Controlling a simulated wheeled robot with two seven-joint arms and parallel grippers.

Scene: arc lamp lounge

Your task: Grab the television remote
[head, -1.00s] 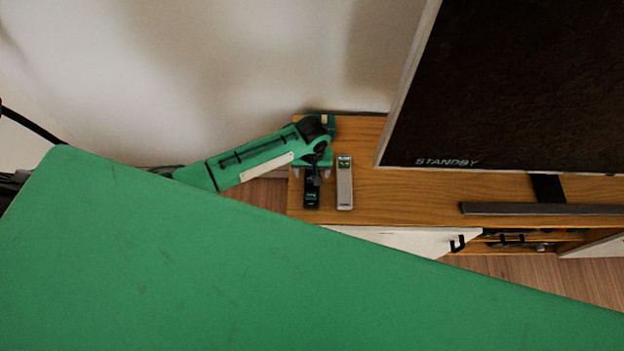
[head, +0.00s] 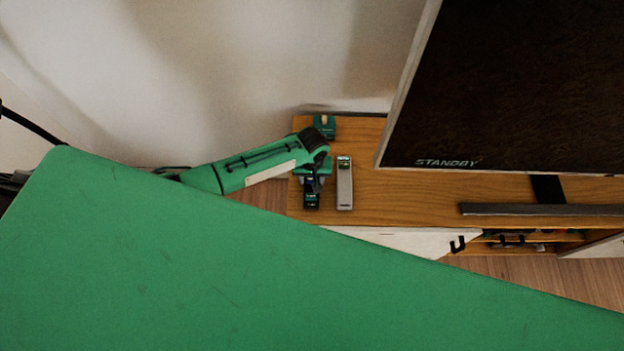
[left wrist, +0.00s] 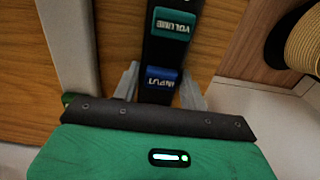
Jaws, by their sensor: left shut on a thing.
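The television remote, black with labelled buttons (head: 311,202), lies near the left end of the wooden TV stand. In the left wrist view the remote (left wrist: 172,50) shows a green VOLUME button and a blue INPUT button. My left gripper (head: 312,187) comes down over its far part and hides that part in the head view. In the left wrist view my left gripper (left wrist: 160,88) is shut on the remote, one pale finger on each side. I cannot see a clear gap under the remote. My right gripper is not in view.
A slim silver device (head: 344,187) lies close to the right of the remote. A green object (head: 324,126) stands behind my wrist. The television (head: 510,80) and a dark bar (head: 540,209) are to the right. A round woven thing (left wrist: 302,40) shows beyond the stand's edge.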

